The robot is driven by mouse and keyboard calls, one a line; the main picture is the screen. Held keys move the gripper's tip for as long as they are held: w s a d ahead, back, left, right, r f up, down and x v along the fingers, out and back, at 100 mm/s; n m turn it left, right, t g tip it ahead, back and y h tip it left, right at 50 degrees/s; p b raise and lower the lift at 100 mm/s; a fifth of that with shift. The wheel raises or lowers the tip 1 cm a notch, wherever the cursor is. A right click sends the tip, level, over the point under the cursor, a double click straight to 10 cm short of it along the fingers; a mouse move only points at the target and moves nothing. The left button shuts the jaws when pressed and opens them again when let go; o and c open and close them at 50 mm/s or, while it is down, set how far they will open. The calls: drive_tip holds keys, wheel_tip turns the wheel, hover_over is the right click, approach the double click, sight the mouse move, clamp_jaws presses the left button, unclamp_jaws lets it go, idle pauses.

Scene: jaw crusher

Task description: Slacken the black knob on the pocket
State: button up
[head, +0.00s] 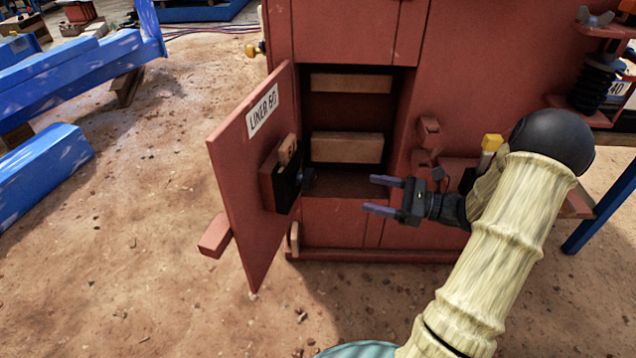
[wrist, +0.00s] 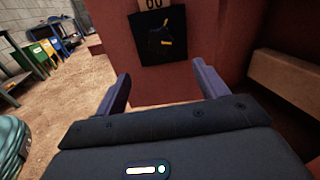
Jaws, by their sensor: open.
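The black knob (head: 307,180) sticks out from a black plate on the pocket (head: 268,187), on the open red door (head: 232,165). In the wrist view the knob (wrist: 161,42) is dark with a yellow mark, in front of the black plate (wrist: 178,56). A tan piece (head: 287,150) with a number stands up out of the pocket. My gripper (head: 371,194) is open and empty, to the right of the knob and apart from it, fingers pointing at it. In the wrist view the knob lies ahead, between and beyond the fingertips (wrist: 160,76).
Behind the door is an open recess with tan blocks (head: 347,147) in the red crusher body (head: 335,30). A red handle (head: 214,236) juts from the door's outer side. Blue beams (head: 45,175) lie at left. The sandy ground before the door is clear.

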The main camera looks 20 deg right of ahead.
sight(313, 180)
drive_tip(key=b+x, duration=0.4)
drive_tip(key=x, duration=0.9)
drive_tip(key=shift+a+b, duration=0.15)
drive_tip(key=shift+b, duration=0.2)
drive_tip(key=shift+w+a, duration=0.4)
drive_tip(key=shift+a, duration=0.15)
drive_tip(key=c, duration=1)
